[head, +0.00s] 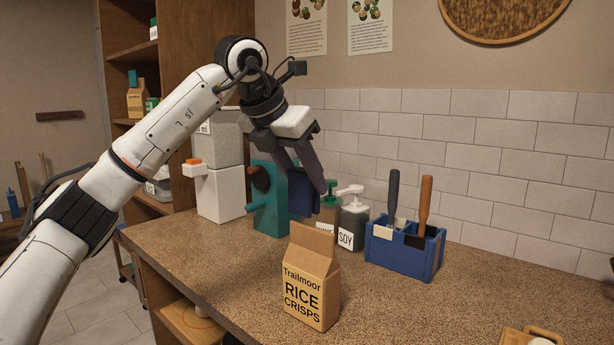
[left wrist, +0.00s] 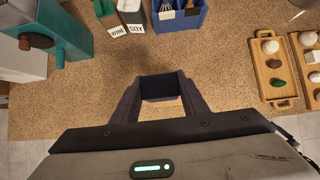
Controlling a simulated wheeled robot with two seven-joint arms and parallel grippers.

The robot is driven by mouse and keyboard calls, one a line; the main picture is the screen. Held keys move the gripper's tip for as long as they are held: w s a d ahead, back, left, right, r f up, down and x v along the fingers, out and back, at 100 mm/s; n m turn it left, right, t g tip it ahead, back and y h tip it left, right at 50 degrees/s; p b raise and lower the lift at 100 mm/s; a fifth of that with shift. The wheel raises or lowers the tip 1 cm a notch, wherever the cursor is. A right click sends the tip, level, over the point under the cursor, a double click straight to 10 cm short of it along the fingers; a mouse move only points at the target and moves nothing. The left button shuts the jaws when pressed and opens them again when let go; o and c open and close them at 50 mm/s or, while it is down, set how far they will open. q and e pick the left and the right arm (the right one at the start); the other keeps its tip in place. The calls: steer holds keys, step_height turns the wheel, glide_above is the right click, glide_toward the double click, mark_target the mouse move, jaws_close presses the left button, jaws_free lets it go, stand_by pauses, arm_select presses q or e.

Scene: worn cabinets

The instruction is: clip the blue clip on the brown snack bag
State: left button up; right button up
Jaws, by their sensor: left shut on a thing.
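The brown snack bag (head: 311,290), labelled Trailmoor Rice Crisps, stands upright on the counter with its folded top facing up. My left gripper (head: 311,183) points down above and slightly behind the bag's top in the head view. It is shut on the dark blue clip (head: 302,204), which hangs between its fingertips. In the left wrist view the clip (left wrist: 159,87) shows between the fingers, with a tan part of the bag (left wrist: 166,108) just below it in the picture. The clip looks apart from the bag. My right gripper is not in view.
Behind the bag stand a soy dispenser (head: 353,220), another green-topped dispenser (head: 329,205), a blue utensil holder (head: 404,252) and a teal machine (head: 268,205). A wooden tray (left wrist: 270,68) with small items lies to the right. The counter around the bag is clear.

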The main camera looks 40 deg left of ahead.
mark_target(302, 204)
arm_select(q)
steer(key=shift+w, duration=0.15)
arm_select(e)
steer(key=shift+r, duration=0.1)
arm_select(q)
steer(key=shift+f+b, duration=0.4)
steer(key=shift+f, duration=0.35)
step_height(302, 204, down, 2)
steer(key=shift+f+b, duration=0.1)
steer(key=shift+b, duration=0.6)
steer(key=shift+f+b, duration=0.65)
steer(key=shift+f, duration=0.25)
steer(key=shift+f+b, duration=0.35)
steer(key=shift+f, duration=0.2)
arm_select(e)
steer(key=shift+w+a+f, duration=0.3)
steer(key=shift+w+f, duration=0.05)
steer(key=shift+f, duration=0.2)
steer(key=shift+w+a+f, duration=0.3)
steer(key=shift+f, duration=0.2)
arm_select(q)
steer(key=o, duration=1.1)
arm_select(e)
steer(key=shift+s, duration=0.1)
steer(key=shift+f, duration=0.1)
